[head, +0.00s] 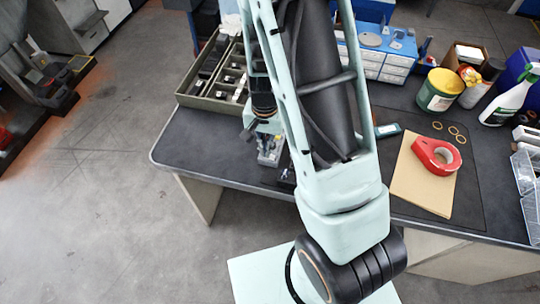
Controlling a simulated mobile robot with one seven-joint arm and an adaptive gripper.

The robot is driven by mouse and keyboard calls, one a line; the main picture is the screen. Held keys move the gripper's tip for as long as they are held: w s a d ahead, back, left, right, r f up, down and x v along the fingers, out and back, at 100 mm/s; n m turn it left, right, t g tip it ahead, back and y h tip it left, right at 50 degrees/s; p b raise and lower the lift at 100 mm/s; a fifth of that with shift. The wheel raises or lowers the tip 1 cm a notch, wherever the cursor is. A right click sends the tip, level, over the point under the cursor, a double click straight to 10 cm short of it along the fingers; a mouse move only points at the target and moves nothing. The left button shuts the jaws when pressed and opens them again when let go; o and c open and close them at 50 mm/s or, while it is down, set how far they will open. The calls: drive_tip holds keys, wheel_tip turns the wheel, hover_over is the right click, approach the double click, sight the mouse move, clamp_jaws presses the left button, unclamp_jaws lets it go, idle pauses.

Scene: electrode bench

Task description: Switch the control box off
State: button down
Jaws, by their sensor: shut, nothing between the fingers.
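My gripper (269,157) points down over the front left part of the dark bench, just left of my pale green arm. Its fingers are small in the head view and look closed, with nothing seen between them. A dark low object (287,174) shows just right of and below the fingertips, mostly hidden behind my arm. It may be the control box, but I cannot make out a switch or its position. I cannot tell whether the fingers touch it.
A compartment tray (183,98) stands behind my gripper. To the right are a red tape dispenser (436,157) on a brown folder (420,190), a green-and-white tin (438,92), a spray bottle (508,101) and blue-framed drawers (396,68). The bench's left corner (172,150) is clear.

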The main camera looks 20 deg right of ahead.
drive_tip(key=shift+f+b, duration=0.35)
drive_tip(key=shift+f, duration=0.1)
drive_tip(key=shift+r, duration=0.1)
wheel_tip(320, 180, up, 7)
drive_tip(key=p, duration=0.6)
idle(0.7)
